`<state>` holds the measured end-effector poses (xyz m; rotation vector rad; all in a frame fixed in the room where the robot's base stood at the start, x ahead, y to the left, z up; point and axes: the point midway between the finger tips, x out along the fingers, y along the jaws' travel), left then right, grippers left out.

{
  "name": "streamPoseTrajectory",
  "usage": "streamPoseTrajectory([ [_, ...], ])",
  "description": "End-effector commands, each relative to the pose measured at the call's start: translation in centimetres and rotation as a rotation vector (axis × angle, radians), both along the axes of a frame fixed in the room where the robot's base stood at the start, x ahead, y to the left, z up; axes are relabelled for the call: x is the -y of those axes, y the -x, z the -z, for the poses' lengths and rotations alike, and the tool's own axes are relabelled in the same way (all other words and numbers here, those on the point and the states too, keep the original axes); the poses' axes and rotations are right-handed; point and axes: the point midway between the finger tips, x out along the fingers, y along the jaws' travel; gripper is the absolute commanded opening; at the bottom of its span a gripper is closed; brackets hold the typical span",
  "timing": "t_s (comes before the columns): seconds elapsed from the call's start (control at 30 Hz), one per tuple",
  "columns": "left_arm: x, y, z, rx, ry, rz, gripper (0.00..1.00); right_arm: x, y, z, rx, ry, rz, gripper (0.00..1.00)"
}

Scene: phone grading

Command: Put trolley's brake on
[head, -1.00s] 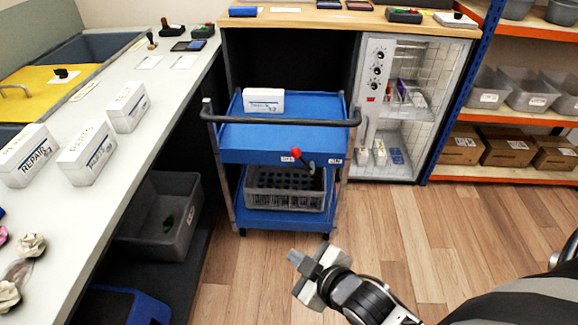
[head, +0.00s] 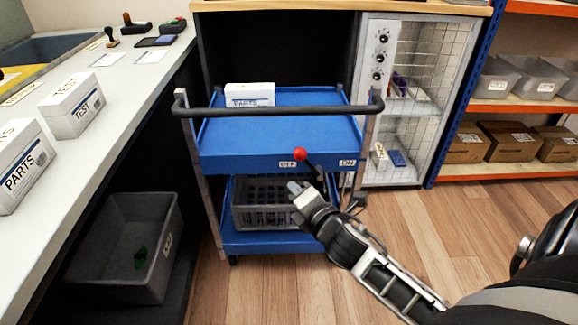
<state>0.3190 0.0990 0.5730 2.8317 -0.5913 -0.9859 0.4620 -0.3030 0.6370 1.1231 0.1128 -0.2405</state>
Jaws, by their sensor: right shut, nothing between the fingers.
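The blue two-shelf trolley (head: 270,135) stands ahead with a dark push bar across its near top edge. Its brake lever has a red knob (head: 300,154) on the front of the upper tray. The knob leans left, close to a small label (head: 287,164) that seems to read OFF; another label (head: 347,162) to the right seems to read ON. My right gripper (head: 293,187) is shut and empty, just below the red knob and in front of the lower shelf. It looks apart from the knob. My left gripper is not in view.
A white PARTS box (head: 249,94) sits on the trolley's top tray, and a grey crate (head: 262,210) on its lower shelf. A counter with boxes (head: 73,106) runs along the left. A glass-fronted cabinet (head: 405,100) and shelving stand at right. Floor at right is clear.

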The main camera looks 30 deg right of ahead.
Motion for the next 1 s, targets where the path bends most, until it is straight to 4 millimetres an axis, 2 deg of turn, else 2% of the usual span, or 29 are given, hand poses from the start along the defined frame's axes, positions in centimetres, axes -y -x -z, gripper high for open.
streamPoseTrajectory([
  [0.17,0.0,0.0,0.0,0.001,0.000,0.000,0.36,0.0,-0.1,0.0,-0.001,-0.003,0.000,0.00],
  [0.33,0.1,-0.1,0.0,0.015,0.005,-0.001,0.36,0.2,-1.6,0.5,0.001,-0.004,0.000,0.00],
  [0.77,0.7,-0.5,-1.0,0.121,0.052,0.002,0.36,1.4,-10.1,2.4,0.002,-0.005,0.001,0.00],
  [0.83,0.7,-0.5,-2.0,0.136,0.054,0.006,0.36,2.6,-9.2,1.4,0.000,0.000,0.001,0.00],
  [1.0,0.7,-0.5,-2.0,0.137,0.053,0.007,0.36,4.0,-8.5,0.6,-0.002,-0.003,0.000,0.00],
])
